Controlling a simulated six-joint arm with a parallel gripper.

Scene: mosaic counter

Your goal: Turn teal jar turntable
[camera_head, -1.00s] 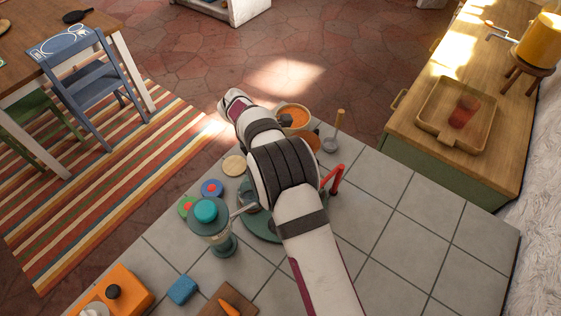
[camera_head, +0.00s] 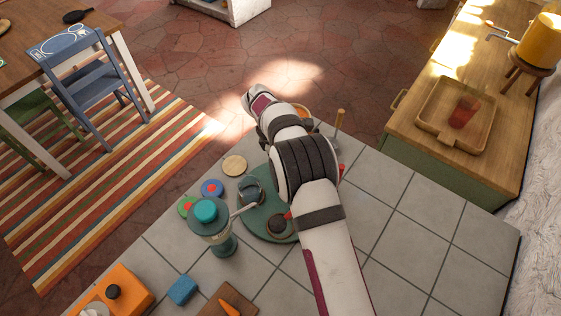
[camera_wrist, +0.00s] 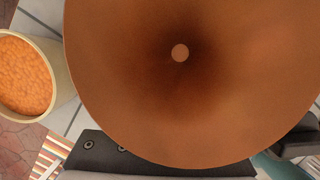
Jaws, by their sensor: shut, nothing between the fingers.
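The teal turntable (camera_head: 262,222) is a round flat disc on the tiled counter in the head view, partly covered by my arm. A dark, open-topped jar (camera_head: 250,190) and a dark round piece (camera_head: 277,225) are on it. A red part (camera_head: 288,215) shows beside the dark piece at my arm's edge. In the head view my gripper is hidden by my arm. In the wrist view a dark edge with screws (camera_wrist: 125,152), seemingly my gripper's body, shows at the bottom. Its fingers are hidden by a large round terracotta piece (camera_wrist: 190,100) with a small central hole.
A bowl of orange contents (camera_wrist: 28,75) is at the wrist view's left.

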